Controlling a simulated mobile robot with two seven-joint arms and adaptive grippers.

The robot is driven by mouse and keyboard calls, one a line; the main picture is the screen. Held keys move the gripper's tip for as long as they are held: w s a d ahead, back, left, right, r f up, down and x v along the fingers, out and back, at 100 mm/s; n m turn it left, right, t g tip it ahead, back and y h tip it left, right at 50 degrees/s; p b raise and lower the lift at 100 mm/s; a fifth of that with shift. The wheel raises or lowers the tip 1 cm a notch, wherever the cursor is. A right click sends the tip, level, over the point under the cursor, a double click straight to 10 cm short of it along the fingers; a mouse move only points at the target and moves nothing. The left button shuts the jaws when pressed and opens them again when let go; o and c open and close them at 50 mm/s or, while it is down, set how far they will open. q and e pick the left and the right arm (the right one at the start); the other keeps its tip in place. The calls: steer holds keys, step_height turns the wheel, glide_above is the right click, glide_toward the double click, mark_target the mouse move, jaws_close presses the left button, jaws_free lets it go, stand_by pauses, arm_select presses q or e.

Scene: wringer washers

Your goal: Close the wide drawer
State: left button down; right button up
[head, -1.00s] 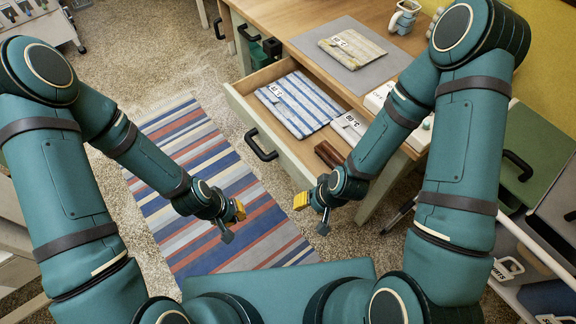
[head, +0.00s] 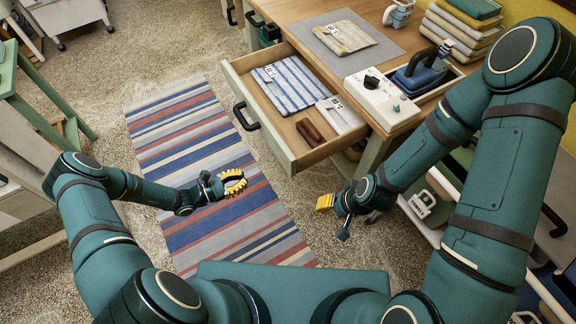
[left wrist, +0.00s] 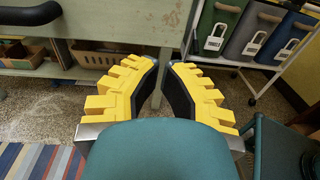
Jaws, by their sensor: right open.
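The wide drawer (head: 282,143) is pulled out from the wooden table, with its black handle (head: 246,117) on its front panel. A blue striped cloth (head: 288,84), a pale tagged item (head: 338,114) and a brown object (head: 309,132) lie in it. My left gripper (head: 233,182) is open and empty over the rug, in front of the drawer and apart from it. In the left wrist view its yellow fingers (left wrist: 168,92) are spread, with part of the drawer front (left wrist: 115,20) and handle (left wrist: 30,14) beyond. My right gripper (head: 334,205) is open, below the drawer's near corner in the picture, and holds nothing visible.
A striped rug (head: 215,215) covers the floor in front. A shelf with tagged bins (left wrist: 280,35) stands right of the table.

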arm_select(q)
steer(key=t, duration=0.1)
glide_toward(281, 157)
steer(key=shift+n, duration=0.4)
steer(key=x, duration=0.8)
steer(key=shift+w+d+f, duration=0.1)
steer(key=shift+w, duration=0.05)
steer(key=shift+d, duration=0.1)
